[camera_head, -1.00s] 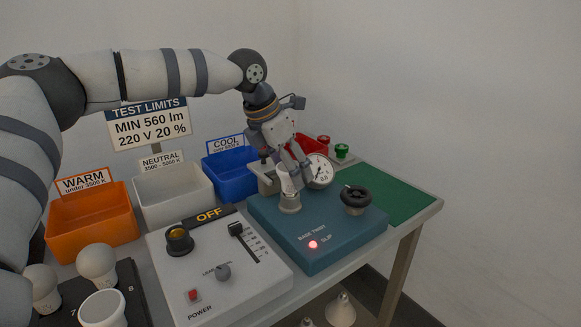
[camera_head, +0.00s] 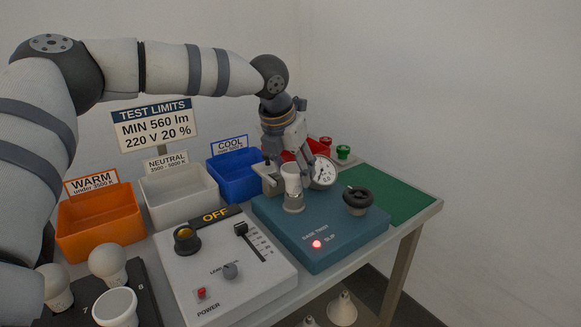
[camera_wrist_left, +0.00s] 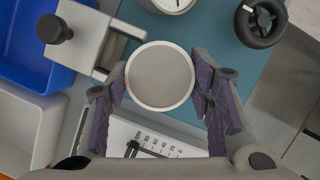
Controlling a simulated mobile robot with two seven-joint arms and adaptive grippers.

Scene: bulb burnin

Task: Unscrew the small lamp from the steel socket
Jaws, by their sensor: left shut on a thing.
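The small lamp (camera_head: 291,177) is white and stands upright at the steel socket (camera_head: 293,204) on the blue tester box (camera_head: 340,240). Its base meets the socket, and I cannot see how far it is screwed in. My left gripper (camera_head: 291,164) comes down from above and behind, shut on the lamp. In the left wrist view the lamp's round pale face (camera_wrist_left: 160,76) sits between the two purple-padded fingers of my left gripper (camera_wrist_left: 159,86). The face hides the socket there. My right gripper is not in view.
A gauge (camera_head: 322,172) stands close behind the socket, and a black knob (camera_head: 358,198) is to its right. A grey control panel (camera_head: 265,290) reading OFF lies left. Orange (camera_head: 100,240), white (camera_head: 180,205) and blue (camera_head: 236,188) bins stand behind. A red light glows by SLIP.

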